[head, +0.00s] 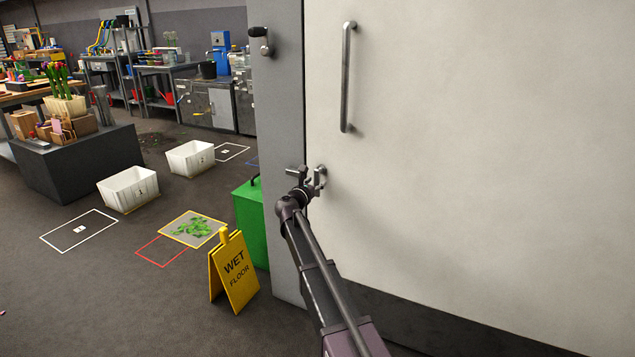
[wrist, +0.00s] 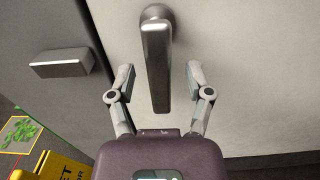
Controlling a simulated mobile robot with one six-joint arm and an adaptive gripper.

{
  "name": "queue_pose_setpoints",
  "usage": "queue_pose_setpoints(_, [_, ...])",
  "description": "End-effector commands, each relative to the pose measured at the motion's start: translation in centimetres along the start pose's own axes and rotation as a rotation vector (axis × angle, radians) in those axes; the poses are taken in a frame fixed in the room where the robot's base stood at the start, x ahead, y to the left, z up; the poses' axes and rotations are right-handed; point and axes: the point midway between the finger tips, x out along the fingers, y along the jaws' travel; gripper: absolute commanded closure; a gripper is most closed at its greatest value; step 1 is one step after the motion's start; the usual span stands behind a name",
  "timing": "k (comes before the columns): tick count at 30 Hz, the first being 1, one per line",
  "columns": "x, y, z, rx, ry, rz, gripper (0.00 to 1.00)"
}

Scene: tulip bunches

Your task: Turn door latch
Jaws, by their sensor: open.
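The white door (head: 480,150) fills the right of the head view. Its metal latch lever (wrist: 158,70) hangs from a round boss at the top of the wrist view. My gripper (wrist: 161,72) is open, with one finger on each side of the lever and a visible gap on both sides. In the head view my gripper (head: 307,181) is at the door's left edge and largely hides the latch. A grey metal block (wrist: 62,64) sits on the door frame to the left of the lever.
A long vertical pull handle (head: 347,78) is higher on the door. The grey door frame (head: 280,120) stands left of it. A yellow wet floor sign (head: 234,272) and a green bin (head: 250,222) stand beside the frame. White crates (head: 128,190) and open floor lie further left.

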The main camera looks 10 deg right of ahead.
Motion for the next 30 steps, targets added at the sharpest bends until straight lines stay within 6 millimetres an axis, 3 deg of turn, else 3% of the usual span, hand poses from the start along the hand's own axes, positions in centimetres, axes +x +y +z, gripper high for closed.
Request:
queue_pose_setpoints(6, [1.19, 0.04, 0.0, 0.0, 0.0, 0.0, 0.34])
queue_pose_setpoints(15, [1.27, -0.01, 0.0, 0.0, 0.0, 0.0, 0.34])
queue_pose_setpoints(17, [1.26, -0.01, 0.0, 0.0, 0.0, 0.0, 0.46])
queue_pose_setpoints(22, [1.26, -0.02, 0.0, 0.0, 0.0, 0.0, 0.97])
queue_pose_setpoints(30, [1.37, -0.16, 0.01, 0.002, 0.0, -0.002, 1.0])
